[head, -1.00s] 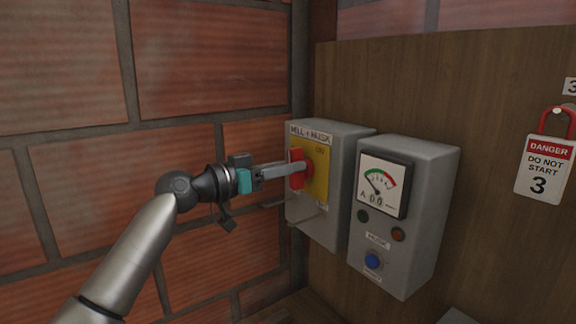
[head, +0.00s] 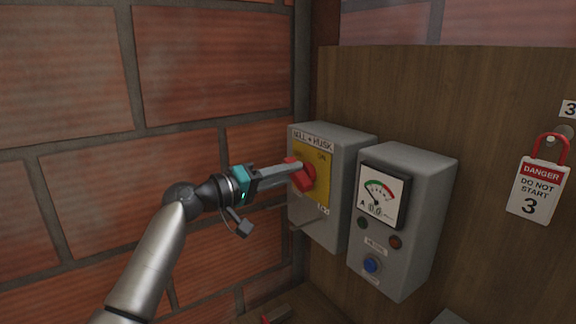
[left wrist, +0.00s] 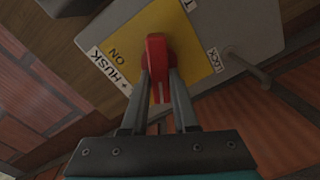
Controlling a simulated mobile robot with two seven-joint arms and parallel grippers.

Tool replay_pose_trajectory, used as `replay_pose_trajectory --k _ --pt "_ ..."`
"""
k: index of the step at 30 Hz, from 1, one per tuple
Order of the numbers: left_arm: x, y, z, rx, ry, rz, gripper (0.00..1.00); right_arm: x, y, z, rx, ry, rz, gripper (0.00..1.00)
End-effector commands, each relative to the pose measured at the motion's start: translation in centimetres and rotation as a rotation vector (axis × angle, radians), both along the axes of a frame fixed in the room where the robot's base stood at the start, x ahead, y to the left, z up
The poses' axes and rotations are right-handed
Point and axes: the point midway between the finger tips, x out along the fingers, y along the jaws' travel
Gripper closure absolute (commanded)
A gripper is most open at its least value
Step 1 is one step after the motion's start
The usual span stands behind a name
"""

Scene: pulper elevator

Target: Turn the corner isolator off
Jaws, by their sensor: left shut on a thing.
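The corner isolator is a grey box (head: 346,150) with a yellow plate (head: 321,192) and a red handle (head: 304,181). Its label reads "HUSK" in part. The handle sits tilted on the plate. My left gripper (head: 298,170) is shut on the red handle. In the left wrist view, the two fingers (left wrist: 162,92) lie on either side of the red handle (left wrist: 156,55), on the yellow plate (left wrist: 180,35) between "ON" and a "LOCK" marking. The fingers hide part of the handle in the head view. My right gripper is not in view.
A second grey box (head: 412,215) with an ammeter (head: 383,195) and a blue button (head: 372,264) is close on the right. A red padlock (head: 549,147) with a danger tag (head: 539,190) hangs at the far right. A brick wall (head: 80,215) bounds the left side.

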Motion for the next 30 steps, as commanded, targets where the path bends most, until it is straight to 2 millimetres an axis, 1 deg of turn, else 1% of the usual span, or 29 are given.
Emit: replay_pose_trajectory --k 1,3,15,21,30 --pt "0.0 0.1 0.2 -0.028 0.037 0.002 1.00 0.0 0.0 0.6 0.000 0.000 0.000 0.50" --pt "0.1 0.0 0.1 -0.066 0.090 0.001 1.00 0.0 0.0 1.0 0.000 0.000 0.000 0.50" --pt "0.2 0.1 -0.3 -0.237 0.323 0.002 1.00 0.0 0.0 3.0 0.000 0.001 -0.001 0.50" --pt "0.2 0.1 -0.4 -0.281 0.384 0.002 1.00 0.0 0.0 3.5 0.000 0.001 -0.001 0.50" --pt "0.2 0.2 -0.6 -0.304 0.415 0.002 1.00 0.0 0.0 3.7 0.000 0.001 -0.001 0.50"
